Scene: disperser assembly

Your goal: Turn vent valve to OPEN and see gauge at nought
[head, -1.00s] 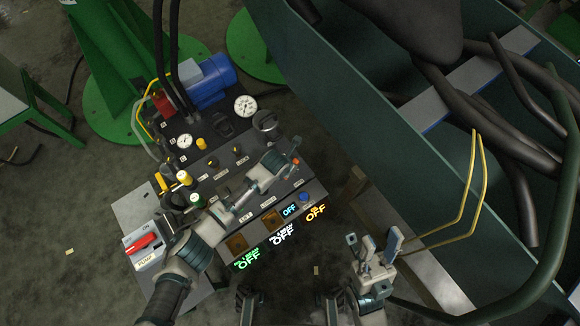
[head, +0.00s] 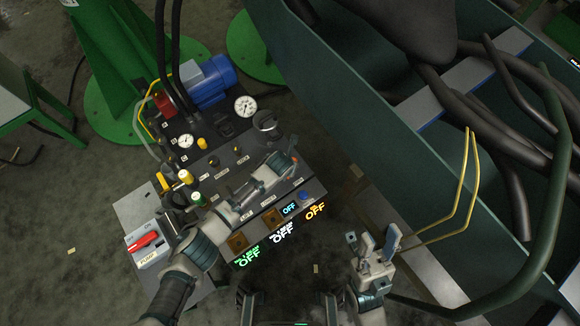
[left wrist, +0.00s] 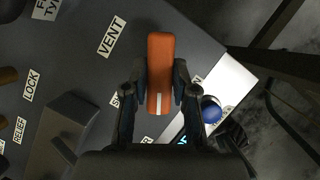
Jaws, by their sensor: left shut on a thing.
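The vent valve's orange handle (left wrist: 160,78), with a white stripe near its lower end, is upright in the left wrist view, beside the VENT label (left wrist: 112,36). My left gripper (left wrist: 159,85) is shut on it, one finger on each side. In the head view my left gripper (head: 283,160) is over the right part of the console and mostly hides the handle. A large white gauge (head: 245,106) and a smaller one (head: 186,141) are on the console; their needles are too small to read. My right gripper (head: 374,245) is open and empty, off the console's right side.
The console (head: 222,178) carries several knobs, a red pump switch (head: 144,241), a blue button (head: 304,196) and lit OFF displays (head: 282,233) at its front. A big green bin (head: 400,140) with dark hoses and a yellow rail (head: 468,185) stand to the right.

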